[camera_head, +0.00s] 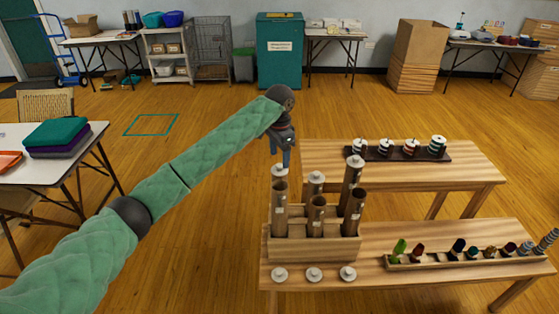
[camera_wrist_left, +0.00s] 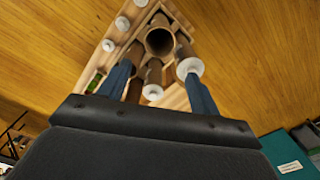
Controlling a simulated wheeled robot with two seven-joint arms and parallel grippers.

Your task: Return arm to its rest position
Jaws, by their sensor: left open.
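My left arm reaches in from the left, and its left gripper (camera_head: 285,158) hangs fingers down above the tube crate. In the left wrist view its two blue fingers are spread apart, with nothing seen held between them (camera_wrist_left: 158,82). Under it, brown cardboard tubes (camera_head: 316,214) stand upright in a wooden crate (camera_head: 313,247). The front tubes look open at the top; those behind carry pale caps (camera_head: 354,160). The fingertips show close to the left rear cap (camera_head: 279,170); whether they touch it I cannot tell. My right gripper is not in view.
Several loose pale caps (camera_head: 314,274) lie before the crate on the near table (camera_head: 420,284). A long tray (camera_head: 465,260) of small items is to the right. A rack of spools (camera_head: 398,152) stands on the table behind. The floor (camera_head: 215,220) left of the tables is open.

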